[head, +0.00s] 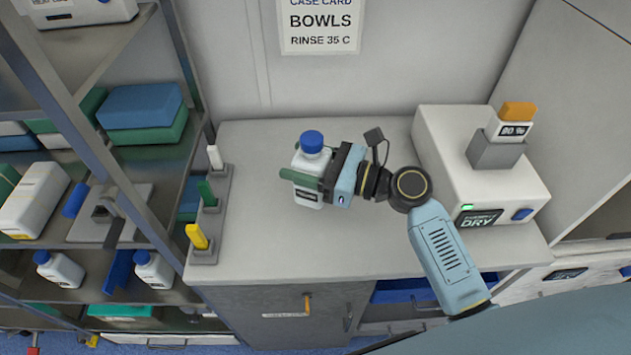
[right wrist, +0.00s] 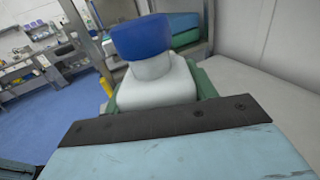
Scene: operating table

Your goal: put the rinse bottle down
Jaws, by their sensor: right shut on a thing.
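The rinse bottle (head: 311,163) is white with a blue cap and a dark label, and it looks upright above the grey counter (head: 270,245). My right gripper (head: 308,180) is shut on it, with green fingers across its body. In the right wrist view the bottle (right wrist: 157,80) shows its blue cap and white shoulder between the green fingers (right wrist: 160,95). I cannot tell whether its base touches the counter. My left gripper is not in view.
Left of the bottle stand three grey holders with a white (head: 215,158), a green (head: 207,193) and a yellow piece (head: 197,236). A white DRY unit (head: 450,150) stands at the right. Similar blue-capped bottles (head: 60,268) sit on the left shelf. The counter's front middle is clear.

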